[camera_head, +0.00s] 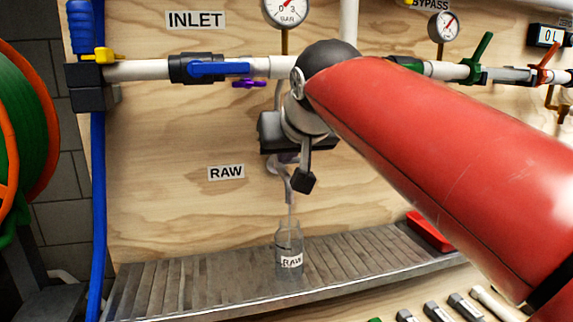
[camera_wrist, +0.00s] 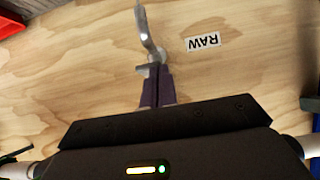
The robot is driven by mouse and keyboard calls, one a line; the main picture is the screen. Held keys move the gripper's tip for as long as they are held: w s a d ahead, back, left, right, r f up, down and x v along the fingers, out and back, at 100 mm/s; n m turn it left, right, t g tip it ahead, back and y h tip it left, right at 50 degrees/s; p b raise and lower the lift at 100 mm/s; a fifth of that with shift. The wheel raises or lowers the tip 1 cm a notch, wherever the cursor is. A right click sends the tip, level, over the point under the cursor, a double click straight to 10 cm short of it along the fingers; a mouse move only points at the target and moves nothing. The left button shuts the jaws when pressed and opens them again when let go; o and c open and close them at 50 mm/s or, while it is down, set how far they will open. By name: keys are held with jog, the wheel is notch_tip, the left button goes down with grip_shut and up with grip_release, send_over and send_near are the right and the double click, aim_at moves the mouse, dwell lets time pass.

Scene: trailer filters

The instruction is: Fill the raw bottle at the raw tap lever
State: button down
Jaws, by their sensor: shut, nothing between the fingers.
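The raw bottle (camera_head: 288,251), clear with a RAW label, stands upright on the ribbed metal shelf (camera_head: 200,283), under the raw tap's spout (camera_head: 288,184). A thin pale line like a water stream runs from the spout to the bottle's mouth; the level inside is hard to tell. My gripper (camera_head: 286,156) is at the tap, just above the spout. In the wrist view, its dark purplish fingers (camera_wrist: 157,70) are shut together, with their tips at the base of the metal spout (camera_wrist: 150,35). I cannot make out the tap lever; my fingers and wrist cover that spot.
A RAW sign (camera_head: 226,172) is on the plywood wall. Above runs the inlet pipe with a blue-handled valve (camera_head: 218,69) and a small purple handle (camera_head: 248,84). A red object (camera_head: 430,232) lies at the shelf's right. The shelf left of the bottle is clear.

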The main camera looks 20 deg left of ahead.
jog(key=f+t+y+b, duration=0.1)
jog(key=f+b, duration=0.1)
jog(key=b, duration=0.2)
jog(key=shift+s+t, duration=0.1)
jog(key=shift+t, duration=0.2)
jog(key=shift+r, duration=0.1)
dwell(5.4)
jog(key=shift+r+p, duration=0.6)
jog(key=shift+r, duration=0.25)
jog(key=s+d+r+p, duration=0.4)
jog(key=s+r+p, duration=0.1)
jog(key=r, duration=0.5)
jog(key=shift+s+r, duration=0.4)
jog(key=shift+s, duration=0.3)
